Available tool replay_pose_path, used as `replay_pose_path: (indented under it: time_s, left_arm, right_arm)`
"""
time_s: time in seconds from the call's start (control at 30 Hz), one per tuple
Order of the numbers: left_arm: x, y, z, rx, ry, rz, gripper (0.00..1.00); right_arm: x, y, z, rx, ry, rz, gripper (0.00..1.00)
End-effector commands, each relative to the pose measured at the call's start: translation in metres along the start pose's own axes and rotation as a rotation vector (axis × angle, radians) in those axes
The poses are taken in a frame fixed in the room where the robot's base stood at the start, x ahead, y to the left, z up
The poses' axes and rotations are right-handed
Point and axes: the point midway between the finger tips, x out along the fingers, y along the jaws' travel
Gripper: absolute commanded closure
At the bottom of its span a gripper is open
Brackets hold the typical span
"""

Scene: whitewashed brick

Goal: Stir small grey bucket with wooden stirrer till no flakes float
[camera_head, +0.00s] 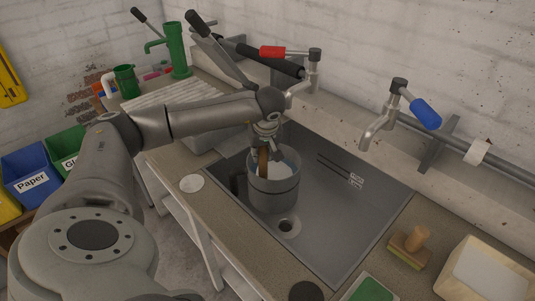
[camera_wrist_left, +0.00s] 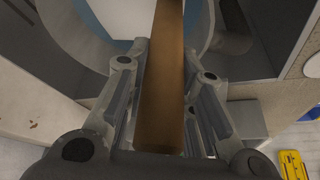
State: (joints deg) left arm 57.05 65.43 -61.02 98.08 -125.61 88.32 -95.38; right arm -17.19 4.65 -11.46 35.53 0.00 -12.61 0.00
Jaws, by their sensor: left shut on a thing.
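The small grey bucket (camera_head: 274,190) stands upright in the sink, with a dark handle on its left side. Pale, whitish content shows inside it, with some blue at the far inner side; I cannot tell whether flakes float. My left gripper (camera_head: 264,145) is above the bucket's rim, shut on the wooden stirrer (camera_head: 263,162), whose lower end goes into the bucket. In the left wrist view the brown stirrer (camera_wrist_left: 161,85) runs between the fingers, and the bucket's curved rim shows behind it. The right gripper is not in view.
The metal sink (camera_head: 350,215) has a drain (camera_head: 287,226) in front of the bucket. A red-handled tap (camera_head: 305,75) and a blue-handled tap (camera_head: 385,120) overhang it. A wooden-handled brush (camera_head: 411,245) and a pale box (camera_head: 488,272) stand at the right. A green pump (camera_head: 172,50) stands at the back left.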

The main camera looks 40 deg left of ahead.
Motion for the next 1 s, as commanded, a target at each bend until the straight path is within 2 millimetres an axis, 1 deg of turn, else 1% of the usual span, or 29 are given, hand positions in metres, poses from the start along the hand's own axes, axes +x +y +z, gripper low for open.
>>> replay_pose_path:
  time_s: [0.37, 0.47, 0.7, 0.8, 1.0]
  left_arm:
    - [-0.001, 0.000, 0.003, -0.001, 0.000, 0.001, 1.00]
    - [-0.002, 0.006, 0.004, 0.000, 0.000, 0.001, 1.00]
    - [-0.004, 0.028, 0.009, 0.000, 0.000, 0.002, 1.00]
    - [-0.005, 0.033, 0.011, -0.001, 0.001, 0.000, 1.00]
    - [-0.005, 0.033, 0.011, -0.001, 0.001, -0.001, 1.00]
  right_arm:
    - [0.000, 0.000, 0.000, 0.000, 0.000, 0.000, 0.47]
    - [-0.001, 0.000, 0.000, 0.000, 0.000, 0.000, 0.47]
    - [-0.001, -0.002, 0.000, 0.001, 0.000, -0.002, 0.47]
    - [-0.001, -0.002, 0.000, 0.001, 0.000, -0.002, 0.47]
    - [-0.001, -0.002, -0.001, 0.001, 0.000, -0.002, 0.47]
